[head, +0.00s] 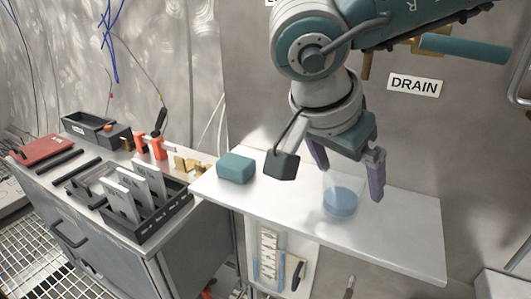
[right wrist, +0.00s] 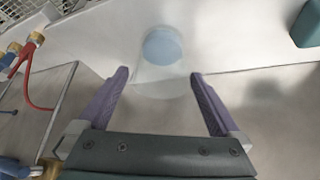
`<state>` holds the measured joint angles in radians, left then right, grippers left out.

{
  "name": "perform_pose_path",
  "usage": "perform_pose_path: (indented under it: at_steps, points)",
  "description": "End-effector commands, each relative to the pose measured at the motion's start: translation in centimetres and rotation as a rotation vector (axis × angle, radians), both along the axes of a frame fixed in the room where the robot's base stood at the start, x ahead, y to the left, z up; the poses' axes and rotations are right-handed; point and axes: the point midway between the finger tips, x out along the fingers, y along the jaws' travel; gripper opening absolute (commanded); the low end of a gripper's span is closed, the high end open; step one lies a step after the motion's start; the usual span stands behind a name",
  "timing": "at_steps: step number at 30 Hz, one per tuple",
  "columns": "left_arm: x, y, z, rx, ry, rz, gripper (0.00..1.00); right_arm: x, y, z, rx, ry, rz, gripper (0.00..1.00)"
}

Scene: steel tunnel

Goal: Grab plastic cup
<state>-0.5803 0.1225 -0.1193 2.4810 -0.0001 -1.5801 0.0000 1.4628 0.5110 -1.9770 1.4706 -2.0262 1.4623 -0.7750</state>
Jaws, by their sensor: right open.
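The plastic cup (head: 341,198) is clear with a blue bottom and stands upright on the white shelf (head: 415,235). In the right wrist view the cup (right wrist: 161,62) shows just beyond and between the fingertips. My right gripper (head: 350,182) is open, with its purple fingers pointing down on either side of the cup's upper part in the head view. In the right wrist view the gripper (right wrist: 160,75) holds nothing, and gaps show between the fingers and the cup. My left gripper is not in view.
A teal block (head: 236,168) sits at the shelf's left end. A grey cabinet (head: 110,250) to the left carries a black rack (head: 150,222), a red case (head: 42,149) and tools. A wall with a DRAIN sign (head: 414,85) stands behind the shelf. The shelf right of the cup is clear.

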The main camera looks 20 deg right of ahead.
Motion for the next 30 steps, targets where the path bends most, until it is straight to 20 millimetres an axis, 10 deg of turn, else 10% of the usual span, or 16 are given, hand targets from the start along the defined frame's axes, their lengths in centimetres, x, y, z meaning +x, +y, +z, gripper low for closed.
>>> perform_pose_path:
  at_steps: [5,30]
  points:
    - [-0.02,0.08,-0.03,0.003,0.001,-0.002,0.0,0.02,-0.01,-0.01,0.0,0.0,0.0,1.0]
    - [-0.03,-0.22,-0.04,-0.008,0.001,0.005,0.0,0.03,0.01,0.04,0.0,-0.001,0.0,0.12]
